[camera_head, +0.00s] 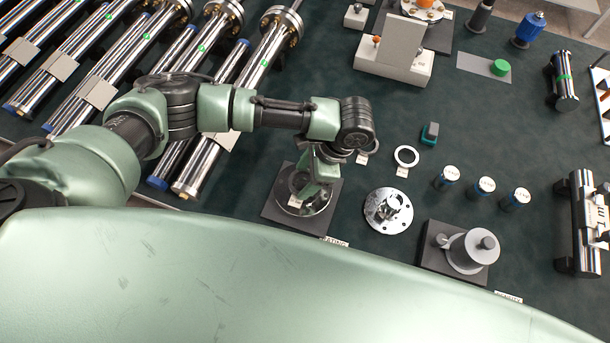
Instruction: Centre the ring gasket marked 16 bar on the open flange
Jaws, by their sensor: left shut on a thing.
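My left gripper (308,190) points down over a round metal flange (318,207) on a dark square plate (274,208). It is shut on a ring gasket whose pale tag (293,201) shows at the flange; the fingers hide part of the ring. I cannot read the tag or tell whether the ring touches the flange face. A white ring gasket (406,148) with a tag lies on the mat to the right. Another ring with a tag (362,158) lies partly hidden by my left wrist. My right gripper is not in view.
A loose silver flange (388,209) with a raised hub lies right of the plate. A grey block with a cylinder (470,250), several blue-sided cans (481,187) and a small teal object (430,132) stand farther right. Long metal tubes (100,85) fill the left.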

